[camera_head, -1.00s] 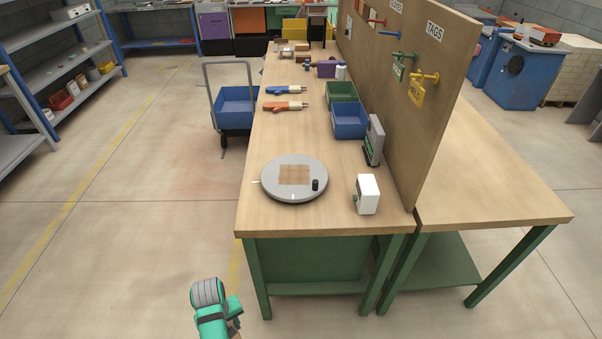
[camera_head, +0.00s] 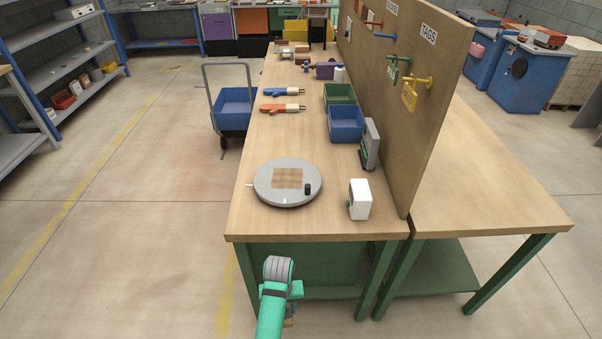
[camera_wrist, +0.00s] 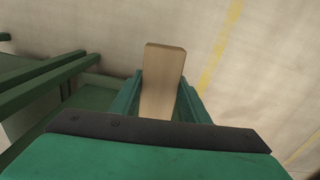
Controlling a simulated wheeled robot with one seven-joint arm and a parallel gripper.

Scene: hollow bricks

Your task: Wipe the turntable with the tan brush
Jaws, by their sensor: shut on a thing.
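The turntable (camera_head: 287,196) is a round grey disc near the front left of the wooden bench. A brown square patch (camera_head: 288,178) lies on its top, and a small black knob (camera_head: 308,188) stands near its right front edge. My arm, teal and grey, shows low in front of the bench in the head view. In the wrist view my gripper (camera_wrist: 160,95) is shut on a flat tan wooden piece, which looks like the tan brush (camera_wrist: 163,70). Its bristles cannot be made out. In the head view the arm mostly hides the held piece.
A white box (camera_head: 359,199) and a grey upright device (camera_head: 370,145) stand right of the turntable. Blue (camera_head: 346,124) and green (camera_head: 340,94) bins sit behind, before the pegboard (camera_head: 420,110). Two gloves or tools lie further back. The bench's front edge lies between my arm and the turntable.

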